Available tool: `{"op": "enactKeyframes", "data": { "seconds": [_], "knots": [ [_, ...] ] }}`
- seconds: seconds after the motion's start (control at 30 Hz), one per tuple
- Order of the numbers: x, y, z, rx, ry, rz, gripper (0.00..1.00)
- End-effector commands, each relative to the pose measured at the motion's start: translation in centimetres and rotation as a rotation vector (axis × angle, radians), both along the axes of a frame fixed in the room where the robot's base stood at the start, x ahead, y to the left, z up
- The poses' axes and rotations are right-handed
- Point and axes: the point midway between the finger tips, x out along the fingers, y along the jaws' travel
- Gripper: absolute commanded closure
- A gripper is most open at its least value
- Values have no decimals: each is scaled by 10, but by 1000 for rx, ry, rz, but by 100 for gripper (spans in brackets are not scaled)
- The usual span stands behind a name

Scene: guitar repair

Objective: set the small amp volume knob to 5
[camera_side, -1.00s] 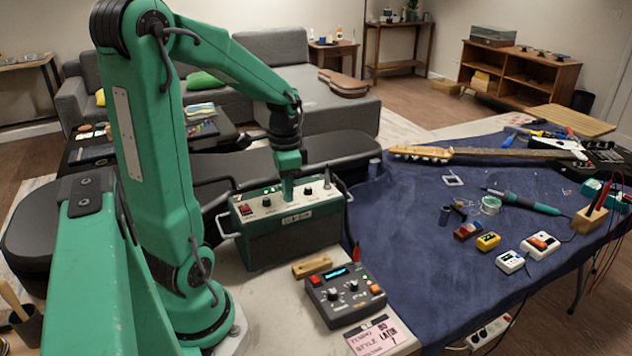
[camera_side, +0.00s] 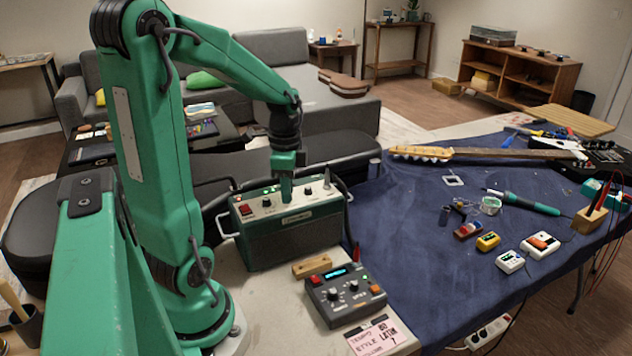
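The small amp (camera_side: 292,242) is a dark green box with side handles, standing on the pale bench beside my arm. Its sloping top panel carries a red switch (camera_side: 246,210), a green light and several dark knobs, among them a left knob (camera_side: 267,203) and a right knob (camera_side: 308,191). My gripper (camera_side: 287,197) points straight down over the middle of this panel, at or just above it. It hides the part of the panel behind it, and any knob there. The fingers look close together, but their gap and any contact cannot be made out. Knob markings are too small to read.
A grey pedal unit (camera_side: 345,296) with knobs and a blue display stands in front of the amp, beside a wooden block (camera_side: 312,266) and a pink note (camera_side: 371,337). A blue cloth (camera_side: 400,250) with a guitar neck (camera_side: 490,153) and tools lies to the right.

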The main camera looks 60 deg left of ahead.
Motion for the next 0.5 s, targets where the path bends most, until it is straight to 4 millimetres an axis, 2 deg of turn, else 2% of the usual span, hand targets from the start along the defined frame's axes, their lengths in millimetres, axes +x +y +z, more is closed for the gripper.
{"op": "enactKeyframes", "data": {
  "seconds": [0.17,0.5],
  "knots": [
    [0,0,0,0,0,38,75],
    [0,0,0,0,0,287,75]
  ]
}}
